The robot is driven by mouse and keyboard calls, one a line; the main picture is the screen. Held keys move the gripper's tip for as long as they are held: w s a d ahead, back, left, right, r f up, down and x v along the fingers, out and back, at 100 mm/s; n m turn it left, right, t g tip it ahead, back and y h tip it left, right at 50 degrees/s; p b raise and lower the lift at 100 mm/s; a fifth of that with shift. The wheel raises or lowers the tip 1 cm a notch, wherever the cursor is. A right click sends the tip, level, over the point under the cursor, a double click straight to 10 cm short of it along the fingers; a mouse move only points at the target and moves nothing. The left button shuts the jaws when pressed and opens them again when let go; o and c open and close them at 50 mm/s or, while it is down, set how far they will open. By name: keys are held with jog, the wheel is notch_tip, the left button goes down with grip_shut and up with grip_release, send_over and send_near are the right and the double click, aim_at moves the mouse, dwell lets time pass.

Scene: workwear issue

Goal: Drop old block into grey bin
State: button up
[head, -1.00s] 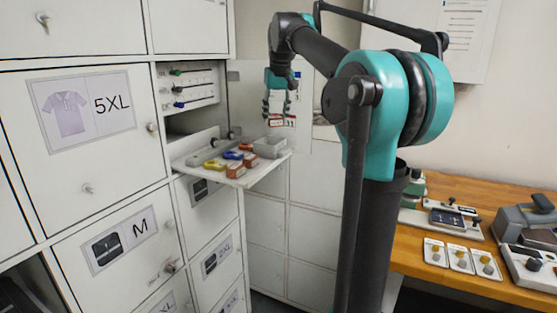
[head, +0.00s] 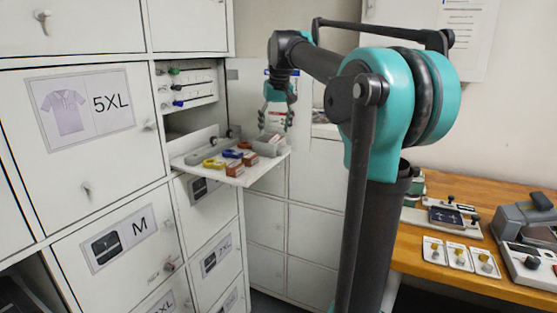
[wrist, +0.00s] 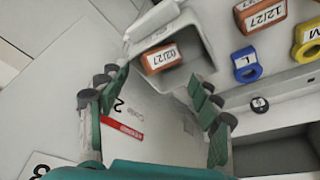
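An orange block marked 02/27 (wrist: 161,58) lies inside the small grey bin (wrist: 139,46) in the wrist view. The bin (head: 268,148) stands at the far right corner of the fold-down shelf in the head view. My gripper (head: 276,120) hangs above the bin with its fingers spread. In the wrist view my gripper (wrist: 158,82) shows empty, its fingers on either side of the bin's near end. Two more orange blocks, one marked 12/27 (wrist: 261,15), are on the shelf outside the bin.
The shelf (head: 243,180) also holds a blue ring tag (wrist: 246,65) and yellow ring tags (head: 213,163). White lockers stand left and behind. A wooden bench (head: 440,268) with devices is at the right.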

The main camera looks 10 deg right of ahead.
jog(key=v, duration=1.2)
